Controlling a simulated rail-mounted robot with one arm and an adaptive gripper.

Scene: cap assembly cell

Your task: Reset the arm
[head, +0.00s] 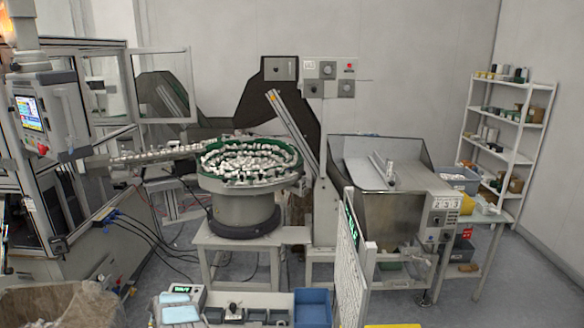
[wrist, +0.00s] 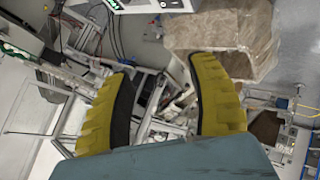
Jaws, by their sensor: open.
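My gripper (wrist: 160,100) shows in the wrist view. Its two yellow ribbed fingers with dark inner pads are spread apart with nothing between them. They hang in the air above a frame of metal profiles and cables. The teal-grey gripper body fills the bottom of that view. My gripper is not in the head view.
In the head view, a bowl feeder (head: 248,180) full of white caps stands mid-scene. A steel hopper (head: 385,215) is to its right, a machine enclosure (head: 60,150) at left. A plastic-lined bin (head: 60,308) is bottom left. Shelves (head: 505,118) stand far right.

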